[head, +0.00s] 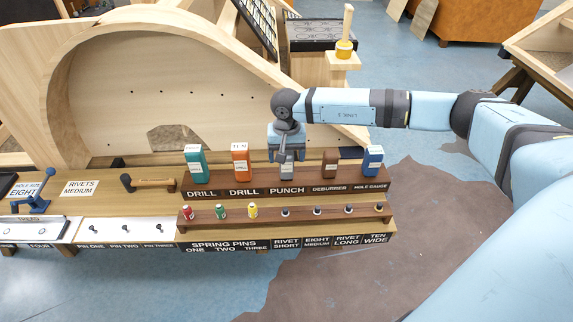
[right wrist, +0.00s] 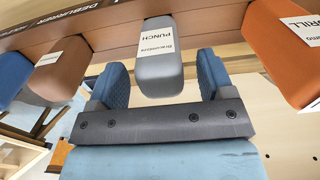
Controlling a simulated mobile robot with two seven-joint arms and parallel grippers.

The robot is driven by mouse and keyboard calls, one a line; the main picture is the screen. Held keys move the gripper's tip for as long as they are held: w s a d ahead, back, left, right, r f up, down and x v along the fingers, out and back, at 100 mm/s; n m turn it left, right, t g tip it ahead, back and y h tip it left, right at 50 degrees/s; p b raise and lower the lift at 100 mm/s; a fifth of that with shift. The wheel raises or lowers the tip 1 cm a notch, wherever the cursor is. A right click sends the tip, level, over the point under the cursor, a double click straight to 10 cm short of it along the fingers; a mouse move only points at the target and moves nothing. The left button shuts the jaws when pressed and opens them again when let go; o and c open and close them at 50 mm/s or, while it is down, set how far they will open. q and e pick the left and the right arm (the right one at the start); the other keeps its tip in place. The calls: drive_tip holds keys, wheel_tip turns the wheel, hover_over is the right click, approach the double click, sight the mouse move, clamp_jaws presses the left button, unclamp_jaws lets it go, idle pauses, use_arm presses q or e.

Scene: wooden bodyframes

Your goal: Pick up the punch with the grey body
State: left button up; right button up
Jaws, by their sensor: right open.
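The punch (head: 287,172) has a grey body with a white label and stands upright in the rack slot above the "PUNCH" label. In the right wrist view the grey punch (right wrist: 160,70) reaches in between the two blue fingers. My right gripper (head: 286,150) is open and is at the upper part of the punch, partly covering it in the head view. In the right wrist view the open right gripper (right wrist: 160,82) has a finger on each side of the punch, with gaps visible. My left gripper is not in view.
The orange drill (head: 240,163) and green drill (head: 195,164) stand left of the punch. The brown deburrer (head: 330,163) and blue hole gauge (head: 373,160) stand right of it. A lower rack (head: 330,214) holds small pins and rivets. A large wooden frame (head: 100,80) rises behind.

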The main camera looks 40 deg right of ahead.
wheel_tip(320, 180, down, 2)
drive_tip(key=shift+f, duration=0.25)
drive_tip(key=c, duration=1.2)
drive_tip(key=shift+r, duration=0.1)
